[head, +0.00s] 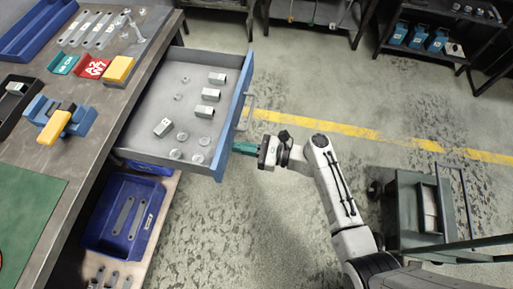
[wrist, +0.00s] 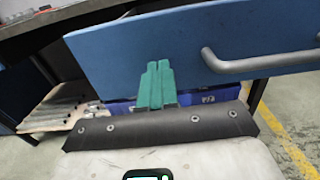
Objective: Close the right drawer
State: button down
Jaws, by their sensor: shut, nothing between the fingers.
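The right drawer (head: 152,93) is pulled out from under the workbench, with a grey inside and a blue front (head: 233,112). Small metal brackets (head: 211,95) and round discs (head: 182,136) lie in it. A grey bar handle (head: 247,110) is on the front; it also shows at the right of the wrist view (wrist: 262,62). My gripper (head: 238,148), with green fingers, is shut and empty at the near end of the drawer front. In the wrist view its fingers (wrist: 155,72) overlap the blue panel, left of the handle. I cannot tell whether they touch it.
The workbench (head: 105,120) holds a blue tray (head: 32,28), yellow blocks (head: 119,70) and a blue vise-like piece (head: 76,122). A blue bin (head: 125,205) sits on a shelf below. A grey cart (head: 405,215) stands at right. The floor beside the drawer is clear.

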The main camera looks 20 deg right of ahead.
aim_at(188, 143)
jog(key=shift+w+a, duration=0.25)
jog(key=shift+a, duration=0.15)
jog(key=b+x, duration=0.6)
jog(key=x, duration=0.9)
jog(key=b+x, duration=0.6)
jog(key=x, duration=0.9)
jog(key=shift+f, duration=0.2)
jog(key=shift+w+a+r, duration=0.1)
jog(key=shift+w+a, duration=0.3)
jog(key=shift+a, duration=0.05)
jog(key=shift+r+b, duration=0.25)
jog(key=shift+b, duration=0.05)
jog(key=shift+w+r, duration=0.1)
jog(key=shift+s+d+p, duration=0.25)
jog(key=shift+s+p, duration=0.1)
jog(key=p+v, duration=0.1)
jog(key=v, duration=0.3)
jog(key=p+v, duration=0.1)
jog(key=v, duration=0.4)
jog(key=p+v, duration=0.1)
jog(key=v, duration=0.3)
jog(key=shift+s+d+f+p, duration=0.2)
jog(key=shift+d+f+p, duration=0.05)
jog(key=shift+f+p, duration=0.1)
